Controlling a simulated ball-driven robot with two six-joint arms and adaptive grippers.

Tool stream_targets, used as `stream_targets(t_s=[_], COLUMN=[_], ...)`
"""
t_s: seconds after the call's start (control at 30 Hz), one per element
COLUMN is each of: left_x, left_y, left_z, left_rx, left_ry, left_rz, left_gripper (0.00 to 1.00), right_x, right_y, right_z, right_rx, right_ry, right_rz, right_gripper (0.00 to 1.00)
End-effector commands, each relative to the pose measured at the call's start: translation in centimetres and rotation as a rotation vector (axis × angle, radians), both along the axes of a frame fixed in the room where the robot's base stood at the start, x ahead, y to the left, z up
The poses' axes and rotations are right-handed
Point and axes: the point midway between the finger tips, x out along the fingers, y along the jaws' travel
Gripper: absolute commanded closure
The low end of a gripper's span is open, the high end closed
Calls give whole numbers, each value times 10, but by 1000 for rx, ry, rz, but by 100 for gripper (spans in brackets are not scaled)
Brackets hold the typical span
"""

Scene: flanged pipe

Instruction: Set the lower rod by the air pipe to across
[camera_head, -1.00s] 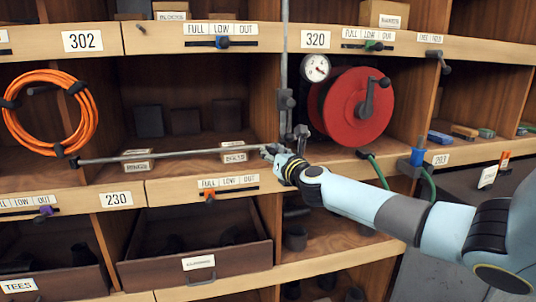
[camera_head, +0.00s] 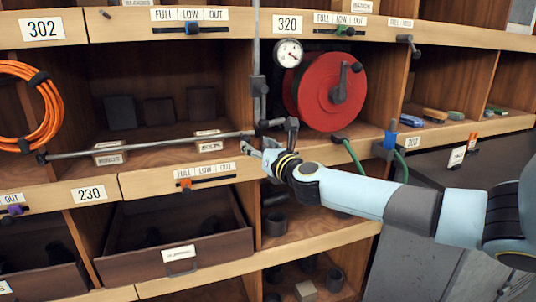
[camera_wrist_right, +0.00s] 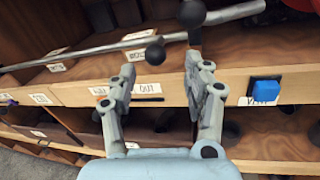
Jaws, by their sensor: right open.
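The air pipe (camera_head: 256,60) stands upright at a shelf divider, with a round gauge (camera_head: 288,52) beside it. A long grey rod (camera_head: 150,146) runs nearly level from the pipe's lower fitting leftward across the compartment; it also crosses the wrist view (camera_wrist_right: 100,50). A short dark lever (camera_head: 292,126) is at the lower fitting, right of the pipe. My right gripper (camera_head: 246,149) is open just below the rod's right end. In the wrist view its fingers (camera_wrist_right: 158,80) stand apart, with a black ball knob (camera_wrist_right: 155,53) between and beyond their tips. Whether they touch anything is unclear.
A red hose reel (camera_head: 325,92) is right of the pipe. A slider with an orange knob (camera_head: 186,184) is on the shelf edge below. A blue-topped fitting (camera_head: 390,140) is at right, orange cable (camera_head: 38,110) at left.

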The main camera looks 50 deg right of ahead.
Motion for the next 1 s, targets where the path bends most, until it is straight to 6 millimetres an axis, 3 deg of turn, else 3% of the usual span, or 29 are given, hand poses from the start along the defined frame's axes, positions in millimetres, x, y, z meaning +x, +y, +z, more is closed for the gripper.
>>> stream_targets(t_s=[0.2,0.37,1.0], left_x=[0,1,1], left_y=[0,0,-1], left_z=[0,0,0], left_rx=[0,0,-1], left_ry=[0,-1,-1], left_rz=[0,0,0], left_gripper=[60,60,60], right_x=[-43,-59,-63], right_y=[15,21,22], right_z=[-1,-1,-1], right_rx=[-2,1,0], right_ry=[4,2,0], right_rz=[2,-2,-2], right_gripper=[49,49,49])
